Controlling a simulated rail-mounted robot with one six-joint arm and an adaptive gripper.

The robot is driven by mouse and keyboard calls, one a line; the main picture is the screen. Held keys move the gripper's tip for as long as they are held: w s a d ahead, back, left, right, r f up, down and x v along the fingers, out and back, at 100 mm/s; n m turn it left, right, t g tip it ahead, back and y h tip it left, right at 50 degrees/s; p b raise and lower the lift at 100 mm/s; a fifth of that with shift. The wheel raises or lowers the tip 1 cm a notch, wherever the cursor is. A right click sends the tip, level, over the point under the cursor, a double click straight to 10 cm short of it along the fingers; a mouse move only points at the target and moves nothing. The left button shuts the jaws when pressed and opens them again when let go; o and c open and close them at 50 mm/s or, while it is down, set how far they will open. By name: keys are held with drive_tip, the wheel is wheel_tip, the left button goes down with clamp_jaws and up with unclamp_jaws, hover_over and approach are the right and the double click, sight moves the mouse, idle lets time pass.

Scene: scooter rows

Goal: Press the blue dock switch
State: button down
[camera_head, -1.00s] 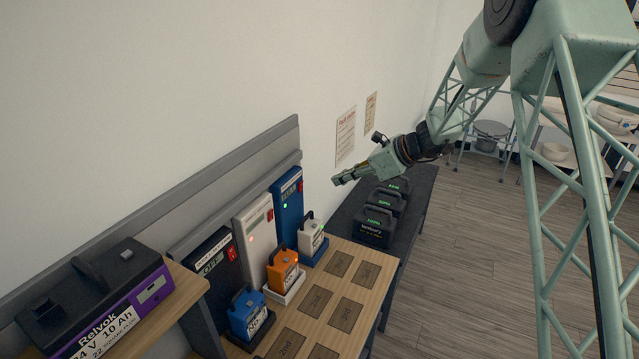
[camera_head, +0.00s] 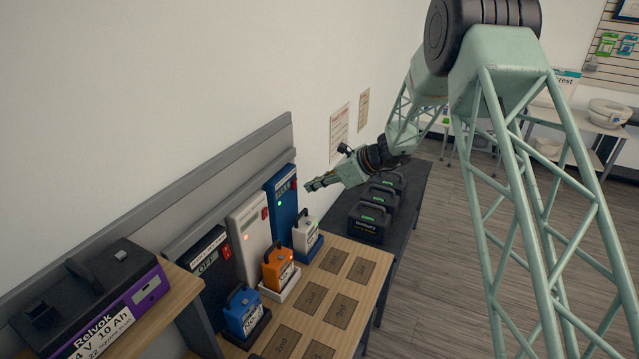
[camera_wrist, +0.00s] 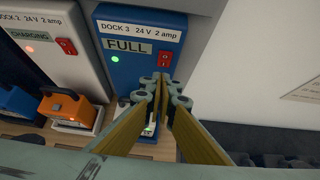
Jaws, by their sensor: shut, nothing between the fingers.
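The blue dock (camera_head: 284,203) stands at the far end of the dock row. In the wrist view the blue dock (camera_wrist: 122,74) reads "DOCK 3 24 V 2 amp" and "FULL", with a green light. Its red rocker switch (camera_wrist: 164,59) sits on the right of its face. In the head view the switch shows small and red (camera_head: 294,183). My gripper (camera_head: 310,187) is shut and empty, just right of the dock and in front of it. In the wrist view my gripper's fingertips (camera_wrist: 162,80) appear just below the switch; I cannot tell whether they touch it.
A white dock (camera_head: 249,232) with an orange battery (camera_head: 277,268) and a black dock (camera_head: 210,275) reading "OFF" stand to the left. A white battery (camera_head: 305,235) sits before the blue dock. Black cases (camera_head: 370,223) stand on the dark table. A purple-black battery (camera_head: 95,300) sits front left.

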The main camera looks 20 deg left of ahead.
sight(295, 185)
drive_tip(key=shift+w+a+r, duration=0.2)
drive_tip(key=shift+a, duration=0.7)
drive_tip(key=shift+w+a+r, duration=0.15)
drive_tip(key=shift+a, duration=0.75)
